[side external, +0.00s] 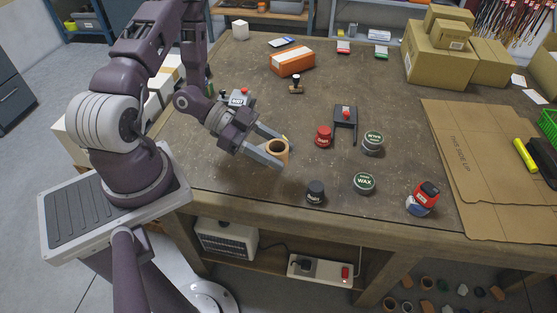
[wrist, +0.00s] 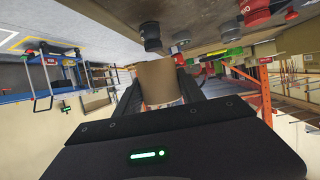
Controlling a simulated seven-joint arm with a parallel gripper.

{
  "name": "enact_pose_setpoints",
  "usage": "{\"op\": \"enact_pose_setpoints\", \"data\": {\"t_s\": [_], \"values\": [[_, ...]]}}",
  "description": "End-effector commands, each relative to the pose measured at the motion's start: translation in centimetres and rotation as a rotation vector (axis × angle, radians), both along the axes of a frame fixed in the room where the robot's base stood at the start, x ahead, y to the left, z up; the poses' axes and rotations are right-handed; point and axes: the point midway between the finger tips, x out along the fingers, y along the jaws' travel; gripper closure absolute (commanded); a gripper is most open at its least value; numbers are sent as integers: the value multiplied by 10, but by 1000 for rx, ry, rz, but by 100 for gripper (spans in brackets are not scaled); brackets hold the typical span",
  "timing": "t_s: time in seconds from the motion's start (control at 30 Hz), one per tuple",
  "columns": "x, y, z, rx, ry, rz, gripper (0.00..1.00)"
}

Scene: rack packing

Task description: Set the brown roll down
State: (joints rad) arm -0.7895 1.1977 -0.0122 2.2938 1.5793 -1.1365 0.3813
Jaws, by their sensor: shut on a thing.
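The brown roll (side external: 276,153) is a short hollow tube with an open top, in the side view near the table's front edge. My gripper (side external: 275,151) reaches in from the left, its two fingers closed on either side of the roll. The roll looks roughly upright; I cannot tell whether its bottom touches the brown table (side external: 250,187). In the wrist view the roll (wrist: 157,82) shows as a plain tan surface between the fingers of my gripper (wrist: 158,85). The finger on the near side partly covers the roll in the side view.
An orange box (side external: 292,61) lies farther back. Flat cardboard (side external: 480,150) covers the right side. The table left-front of the roll is bare.

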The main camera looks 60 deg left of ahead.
Motion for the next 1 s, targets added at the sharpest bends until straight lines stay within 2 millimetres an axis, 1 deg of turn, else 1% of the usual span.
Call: {"op": "enact_pose_setpoints", "data": {"t_s": [0.07, 0.13, 0.17, 0.27, 0.3, 0.37, 0.4, 0.47, 0.5, 0.6, 0.7, 0.77, 0.83, 0.9, 1.0], "values": [[9, 8, 1, 1, -1, 30, 94], [23, 21, -4, 1, -2, 79, 94], [32, 29, -8, 1, -2, 108, 94], [65, 61, -17, 3, -4, 227, 94], [80, 75, -19, 3, -5, 281, 94], [103, 100, -20, 3, -7, 369, 94], [118, 117, -19, 2, -7, 431, 94], [141, 143, -15, 3, -7, 524, 94], [155, 160, -11, 2, -7, 582, 94], [180, 193, 0, 1, -6, 697, 94], [194, 212, 7, 0, -3, 766, 94], [198, 218, 6, -1, -1, 786, 94], [200, 221, -7, -2, 3, 798, 94], [200, 221, -25, -3, 4, 798, 94], [200, 221, -43, -3, 2, 797, 94]]}}
